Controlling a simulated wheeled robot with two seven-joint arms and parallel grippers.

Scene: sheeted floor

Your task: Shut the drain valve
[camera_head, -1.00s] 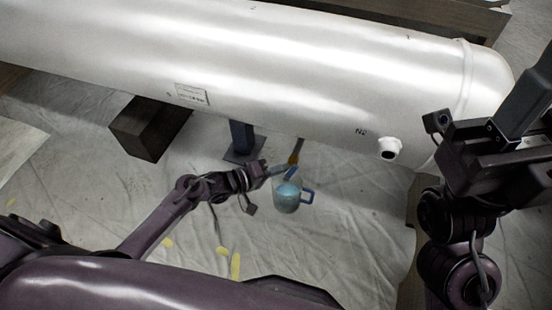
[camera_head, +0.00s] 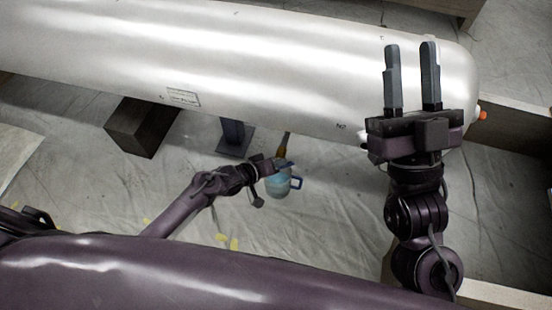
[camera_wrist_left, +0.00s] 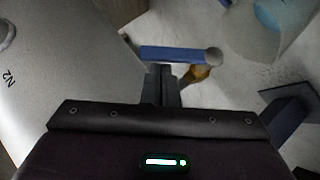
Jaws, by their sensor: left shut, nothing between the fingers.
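The drain valve has a brass body (camera_head: 284,146) under the white tank (camera_head: 250,60). In the left wrist view its brass part (camera_wrist_left: 198,74) shows just past my fingers, and its blue lever (camera_wrist_left: 172,53) lies crosswise ahead of the fingertips, with a round grey end at right. My left gripper (camera_head: 288,163) is shut and empty beside the valve; its fingertips (camera_wrist_left: 161,68) are close against the lever, but I cannot tell whether they touch. The lever is hard to make out in the head view. My right gripper (camera_head: 410,44) is open and empty, in front of the tank's right end.
A clear jug (camera_head: 278,186) with blue liquid and a blue handle stands below the valve, close to my left gripper. A blue support leg (camera_head: 235,137) and a dark wood block (camera_head: 142,126) are left of the valve. The sheeted floor (camera_head: 330,210) to the right is free.

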